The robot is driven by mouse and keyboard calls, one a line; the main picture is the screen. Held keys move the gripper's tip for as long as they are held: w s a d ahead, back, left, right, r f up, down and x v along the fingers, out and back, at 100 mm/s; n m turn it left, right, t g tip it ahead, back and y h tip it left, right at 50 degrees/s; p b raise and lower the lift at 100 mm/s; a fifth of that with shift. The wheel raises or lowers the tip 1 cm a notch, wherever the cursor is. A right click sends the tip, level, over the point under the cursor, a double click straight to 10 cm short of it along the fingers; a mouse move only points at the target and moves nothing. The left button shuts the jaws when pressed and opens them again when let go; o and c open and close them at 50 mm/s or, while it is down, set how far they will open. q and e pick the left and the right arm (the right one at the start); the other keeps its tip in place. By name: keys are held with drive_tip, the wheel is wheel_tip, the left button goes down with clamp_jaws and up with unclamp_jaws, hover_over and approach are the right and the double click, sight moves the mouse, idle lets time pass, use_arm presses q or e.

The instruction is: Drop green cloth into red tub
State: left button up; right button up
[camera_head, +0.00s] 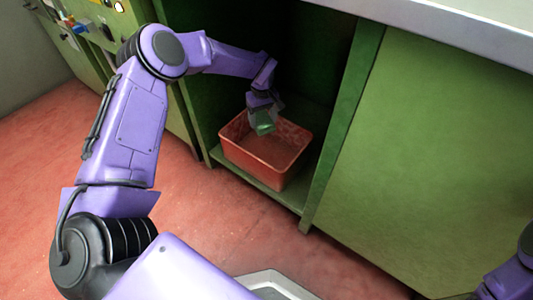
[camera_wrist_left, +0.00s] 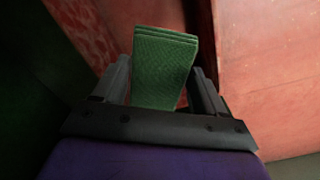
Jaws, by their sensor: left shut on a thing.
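The green cloth (camera_head: 264,127) looks folded and hangs from my left gripper (camera_head: 262,115), which is shut on it. In the left wrist view the cloth (camera_wrist_left: 163,65) sits between the two fingers of my left gripper (camera_wrist_left: 160,85). The red tub (camera_head: 283,178) stands in the open green cabinet, and its inside looks empty where I can see it. The cloth is at the tub's back left part, over its opening; how high it is above the bottom I cannot tell. Part of my right arm shows at the right edge, but its gripper is not in view.
The tub stands on a low green shelf (camera_head: 236,170) inside the cabinet. A green upright (camera_head: 343,120) and a closed green panel (camera_head: 440,150) bound the opening on the right. A grey worktop (camera_head: 440,22) lies above. The red floor (camera_head: 215,215) in front is clear.

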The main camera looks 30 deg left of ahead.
use_arm(q)
drive_tip(key=shift+f+b, duration=0.3)
drive_tip(key=shift+f, duration=0.55)
use_arm(e)
drive_tip(key=shift+s+f, duration=0.1)
drive_tip(key=shift+f, duration=0.55)
use_arm(q)
drive_tip(key=shift+r, duration=0.1)
drive_tip(key=o, duration=1.1)
wheel_tip(320, 180, up, 10)
drive_tip(key=p, duration=0.4)
drive_tip(key=shift+f, duration=0.2)
drive_tip(key=shift+a+r+p, duration=0.1)
drive_tip(key=shift+r+p, duration=0.2)
drive_tip(key=shift+r, duration=0.2)
use_arm(e)
wheel_tip(320, 180, up, 4)
drive_tip(key=shift+d+r, duration=0.1)
drive_tip(key=shift+r, duration=0.05)
